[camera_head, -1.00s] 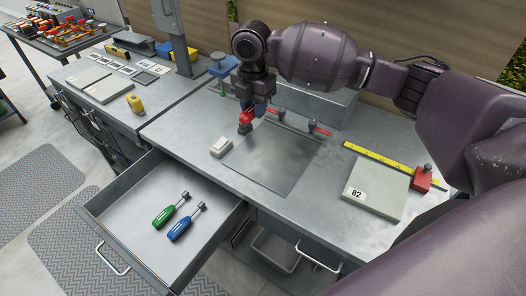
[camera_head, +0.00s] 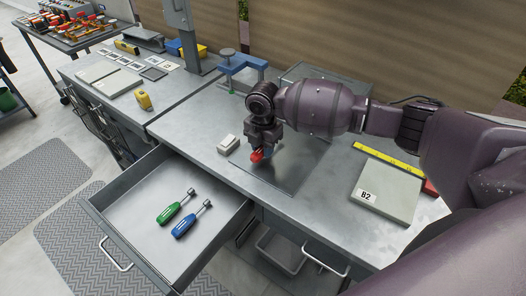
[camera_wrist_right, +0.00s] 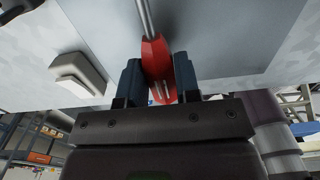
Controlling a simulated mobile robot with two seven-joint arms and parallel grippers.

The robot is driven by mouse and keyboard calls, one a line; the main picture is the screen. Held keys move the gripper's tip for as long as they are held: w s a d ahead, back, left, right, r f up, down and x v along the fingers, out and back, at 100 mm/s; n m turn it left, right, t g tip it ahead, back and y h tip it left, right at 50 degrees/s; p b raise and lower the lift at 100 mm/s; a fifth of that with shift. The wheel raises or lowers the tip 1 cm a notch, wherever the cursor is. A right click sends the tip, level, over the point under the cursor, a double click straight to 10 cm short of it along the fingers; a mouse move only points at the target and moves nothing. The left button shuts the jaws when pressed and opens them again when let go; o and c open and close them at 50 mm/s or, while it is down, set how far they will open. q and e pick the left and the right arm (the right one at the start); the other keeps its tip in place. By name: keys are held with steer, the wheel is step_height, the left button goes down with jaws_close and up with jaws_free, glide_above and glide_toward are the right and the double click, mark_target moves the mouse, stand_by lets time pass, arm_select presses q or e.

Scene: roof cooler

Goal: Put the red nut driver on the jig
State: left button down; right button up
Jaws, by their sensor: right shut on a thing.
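The red nut driver (camera_head: 257,155) is in my right gripper (camera_head: 262,147), in front of the arm in the head view. In the right wrist view its red handle (camera_wrist_right: 157,68) sits between the two fingers of the right gripper (camera_wrist_right: 158,80), and its metal shaft (camera_wrist_right: 146,18) points to the top edge. The flat dark plate on the bench, which looks like the jig (camera_head: 285,178), lies under the gripper. My arm hides its back part. I cannot tell whether the driver touches the plate. My left gripper is not in view.
A small white block (camera_head: 228,144) lies left of the plate. An open drawer (camera_head: 125,222) holds a green driver (camera_head: 172,209) and a blue driver (camera_head: 188,221). A B2 panel (camera_head: 388,190) and yellow ruler (camera_head: 388,157) lie right. A blue clamp (camera_head: 240,63) stands behind.

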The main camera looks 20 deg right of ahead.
steer(key=shift+f, duration=0.95)
steer(key=shift+f, duration=0.15)
steer(key=o, duration=0.9)
steer(key=shift+o, duration=0.2)
step_height(320, 180, up, 11)
steer(key=shift+r+p, duration=0.15)
steer(key=shift+p, duration=0.3)
steer(key=shift+r, duration=0.5)
